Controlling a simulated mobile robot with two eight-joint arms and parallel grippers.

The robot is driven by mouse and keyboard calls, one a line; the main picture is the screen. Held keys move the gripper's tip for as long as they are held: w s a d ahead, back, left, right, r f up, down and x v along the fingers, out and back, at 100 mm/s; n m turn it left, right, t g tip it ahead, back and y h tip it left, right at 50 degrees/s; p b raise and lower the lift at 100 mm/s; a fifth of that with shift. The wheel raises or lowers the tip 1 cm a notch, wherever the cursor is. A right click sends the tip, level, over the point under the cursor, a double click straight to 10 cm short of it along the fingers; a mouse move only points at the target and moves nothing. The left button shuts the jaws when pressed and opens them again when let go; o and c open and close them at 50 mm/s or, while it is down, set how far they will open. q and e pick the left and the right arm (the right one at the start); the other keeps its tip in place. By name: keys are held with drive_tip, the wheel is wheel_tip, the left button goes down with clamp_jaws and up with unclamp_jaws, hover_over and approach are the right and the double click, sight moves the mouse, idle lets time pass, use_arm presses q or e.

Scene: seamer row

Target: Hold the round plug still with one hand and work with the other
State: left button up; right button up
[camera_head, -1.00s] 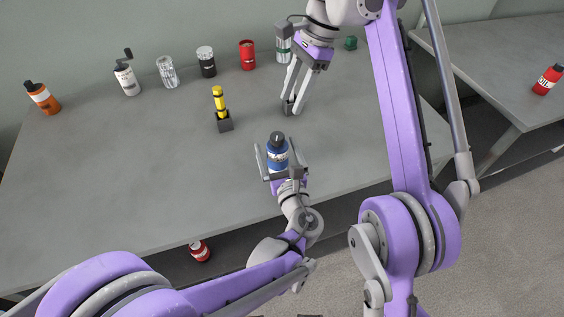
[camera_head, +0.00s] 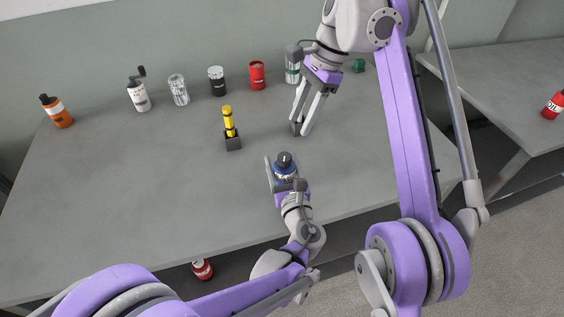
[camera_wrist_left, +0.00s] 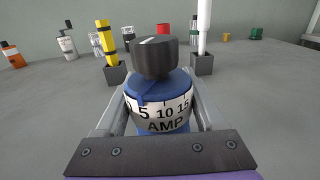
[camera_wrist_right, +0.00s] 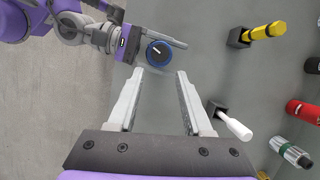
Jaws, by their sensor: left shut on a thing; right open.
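The round plug (camera_head: 285,170) is blue with a black knob and a white band reading AMP 5 10 15. My left gripper (camera_head: 286,180) is shut on it and holds it at the table's near side. In the left wrist view the plug (camera_wrist_left: 158,95) stands upright between the fingers, label facing the camera. My right gripper (camera_head: 300,128) is open and empty, pointing down behind and slightly right of the plug. In the right wrist view the plug's knob (camera_wrist_right: 158,52) shows just beyond the open fingertips (camera_wrist_right: 162,76).
A yellow stick (camera_head: 229,122) stands in a dark block left of the grippers. A white stick (camera_wrist_right: 235,124) in another block is close beside my right fingers. Several bottles and cans, including a red can (camera_head: 257,76), line the back. The table's left half (camera_head: 130,190) is clear.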

sight(285, 156)
drive_tip(key=o, duration=0.3)
drive_tip(key=shift+a, duration=0.1)
drive_tip(key=shift+o, duration=0.5)
drive_tip(key=shift+s+a+r+h, duration=0.15)
drive_tip(key=shift+s+a+h, duration=0.1)
drive_tip(key=shift+a+h, duration=0.05)
drive_tip(key=a+f+m+h, duration=0.1)
drive_tip(key=f, duration=0.2)
drive_tip(key=s+a+f+m+t+h, duration=0.1)
drive_tip(key=f, duration=0.2)
drive_tip(key=a+f+m+h, duration=0.1)
drive_tip(key=f, duration=0.2)
drive_tip(key=shift+s+f+m+t, duration=0.2)
drive_tip(key=shift+f+m+t, duration=0.1)
drive_tip(key=shift+f+t, duration=0.1)
drive_tip(key=shift+r, duration=0.1)
clamp_jaws()
